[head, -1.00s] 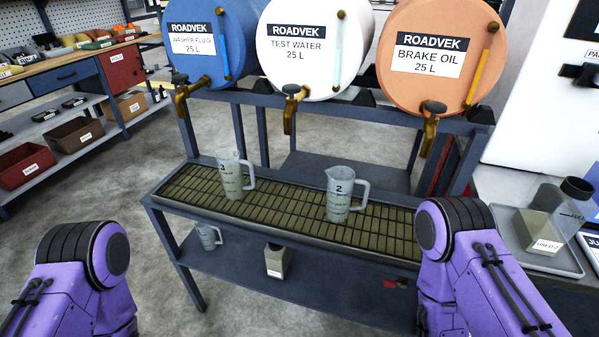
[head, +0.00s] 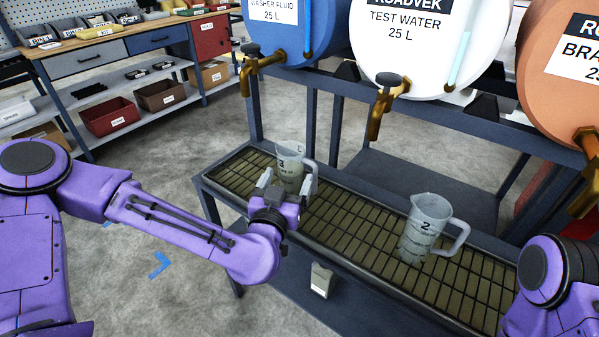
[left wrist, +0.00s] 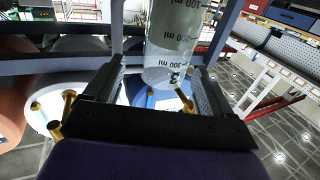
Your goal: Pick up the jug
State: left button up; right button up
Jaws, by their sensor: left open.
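A clear measuring jug marked 3 (head: 290,157) stands upright on the left part of the slatted drip tray (head: 346,230). A like jug marked 2 (head: 424,228) stands further right on the tray, its handle to the right. My left gripper (head: 287,184) is open at the near side of jug 3, with a finger towards each side of it. In the left wrist view, jug 3 (left wrist: 176,40) shows between and beyond the open fingers (left wrist: 158,75); I cannot tell whether they touch it. My right gripper is out of view.
Blue, white and orange drums (head: 425,45) with brass taps (head: 383,108) sit above and behind the tray. A small container (head: 321,280) is on the lower shelf. A workbench with bins (head: 108,117) stands at the back left, with open floor before it.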

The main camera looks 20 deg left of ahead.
aim_at(287, 172)
pick_arm(q)
jog(key=w, duration=0.2)
jog(key=w+a+p, duration=0.1)
jog(key=w, duration=0.3)
jog(key=shift+a+f, duration=0.2)
jog(key=shift+a, duration=0.05)
jog(key=shift+w+d, duration=0.1)
jog(key=shift+w, duration=0.2)
jog(key=c, duration=0.8)
